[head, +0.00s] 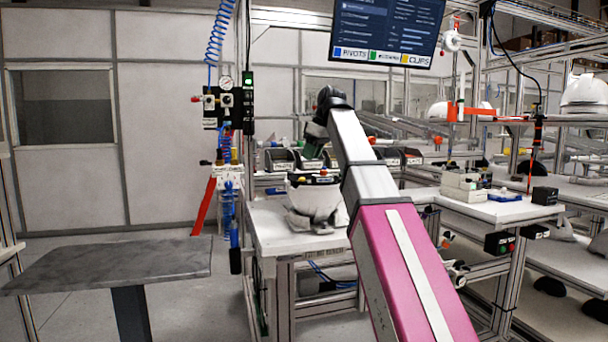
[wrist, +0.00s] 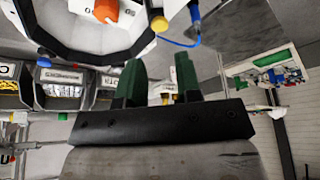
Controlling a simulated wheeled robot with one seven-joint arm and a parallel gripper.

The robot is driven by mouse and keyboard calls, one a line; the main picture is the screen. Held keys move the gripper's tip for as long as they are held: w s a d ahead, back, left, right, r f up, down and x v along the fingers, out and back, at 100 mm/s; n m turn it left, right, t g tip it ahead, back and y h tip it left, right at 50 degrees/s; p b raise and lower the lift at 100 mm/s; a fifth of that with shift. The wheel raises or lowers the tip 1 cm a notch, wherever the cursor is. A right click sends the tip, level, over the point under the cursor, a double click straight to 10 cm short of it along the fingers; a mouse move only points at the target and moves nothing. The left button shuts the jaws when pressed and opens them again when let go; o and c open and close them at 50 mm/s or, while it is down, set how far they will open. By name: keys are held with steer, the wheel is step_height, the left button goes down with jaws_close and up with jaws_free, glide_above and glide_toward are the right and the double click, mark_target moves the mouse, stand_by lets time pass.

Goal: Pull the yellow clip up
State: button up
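A white helmet shell with a dark rim (head: 316,202) sits on the workbench in the head view. The shell also fills the top left of the wrist view (wrist: 60,42). A yellow clip (wrist: 160,22) is at its right edge in the wrist view, with a blue piece beside it on the right. My gripper (wrist: 158,75) has two green fingers standing apart, with nothing between them. The clip is above the fingertips in that picture, apart from them. In the head view my gripper (head: 316,140) is above the shell, partly hidden by my arm.
The white workbench (head: 270,235) carries the shell. Several grey parts bins (wrist: 62,90) stand behind it, at left in the wrist view. A blue coiled hose and a tool post (head: 228,175) are left of the bench. A grey table (head: 110,268) stands at front left.

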mark_target(302, 179)
steer(key=x, duration=0.7)
steer(key=shift+a+f, duration=0.1)
steer(key=shift+f, duration=0.15)
